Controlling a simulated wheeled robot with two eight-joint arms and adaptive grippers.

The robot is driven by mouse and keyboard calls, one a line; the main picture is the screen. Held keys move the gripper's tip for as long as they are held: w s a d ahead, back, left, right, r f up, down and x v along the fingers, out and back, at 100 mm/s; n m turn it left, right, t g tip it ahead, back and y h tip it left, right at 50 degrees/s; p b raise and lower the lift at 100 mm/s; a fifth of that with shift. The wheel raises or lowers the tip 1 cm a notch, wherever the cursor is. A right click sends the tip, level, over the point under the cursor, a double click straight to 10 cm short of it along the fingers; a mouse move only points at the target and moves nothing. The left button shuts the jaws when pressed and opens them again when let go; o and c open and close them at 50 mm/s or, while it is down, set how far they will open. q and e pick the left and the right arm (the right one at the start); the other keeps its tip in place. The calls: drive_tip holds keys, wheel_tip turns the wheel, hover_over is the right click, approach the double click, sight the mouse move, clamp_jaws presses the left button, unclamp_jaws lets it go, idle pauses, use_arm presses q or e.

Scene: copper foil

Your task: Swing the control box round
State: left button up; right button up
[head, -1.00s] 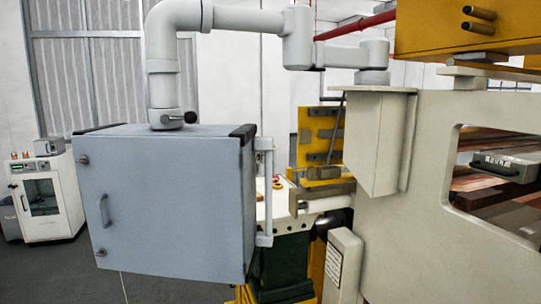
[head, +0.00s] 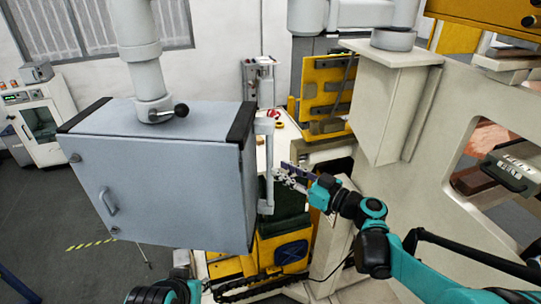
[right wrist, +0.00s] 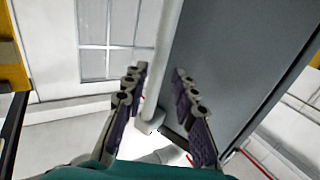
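The control box (head: 160,190) is a grey-blue cabinet hanging from a grey support arm (head: 142,50) in the head view. Its front has a small handle (head: 108,202), and a vertical grey bar handle (head: 265,165) runs along its right side. My right gripper (head: 285,173) is just right of that bar, fingers towards it. In the right wrist view the gripper (right wrist: 158,85) is open, with the bar (right wrist: 166,50) showing in the gap between the fingers. Whether the bar is within their reach is unclear. Part of my left arm shows at the bottom left; its gripper is not visible.
A large cream machine frame (head: 425,105) fills the right side, close to my right arm. A yellow bracket (head: 325,90) and a pale worktop stand behind the gripper. A white cabinet (head: 40,125) stands far left. Open floor (head: 60,215) lies left of the box.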

sight(270, 163)
drive_tip(key=p+x, duration=0.1)
drive_tip(key=x, duration=0.4)
drive_tip(key=shift+w+a, duration=0.2)
drive_tip(key=shift+w, duration=0.2)
drive_tip(key=shift+s, duration=0.15)
clamp_jaws()
